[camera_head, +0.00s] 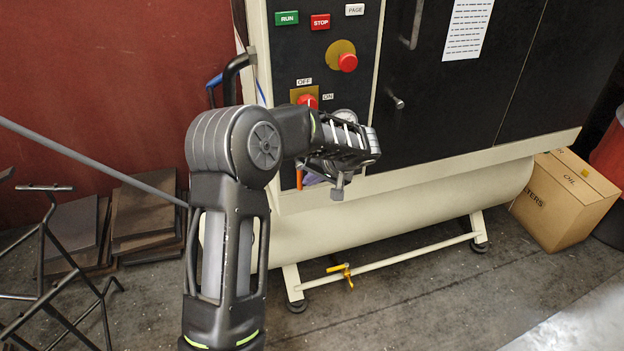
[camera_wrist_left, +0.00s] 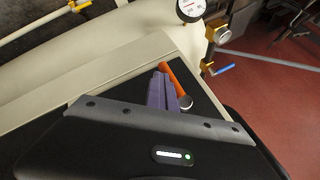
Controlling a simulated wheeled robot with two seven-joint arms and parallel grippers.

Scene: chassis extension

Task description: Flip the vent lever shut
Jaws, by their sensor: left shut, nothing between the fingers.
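An orange lever (camera_head: 299,178) hangs at the lower part of the machine's control panel, mostly hidden behind my left arm. In the left wrist view the orange lever (camera_wrist_left: 173,80) runs slanting from a round silver pivot. My left gripper (camera_head: 312,180) has purple fingers, partly hidden in the head view. In the left wrist view the left gripper (camera_wrist_left: 161,90) is shut and empty, right beside the lever. I cannot tell whether they touch. No label marks which handle is the vent lever. My right gripper is not in view.
A red knob (camera_head: 308,101) and red button (camera_head: 347,62) sit on the panel above. A yellow valve handle (camera_head: 343,272) is under the cream tank (camera_head: 400,222). A gauge (camera_wrist_left: 190,9) and blue handle (camera_wrist_left: 223,69) show in the wrist view. A cardboard box (camera_head: 565,205) stands right.

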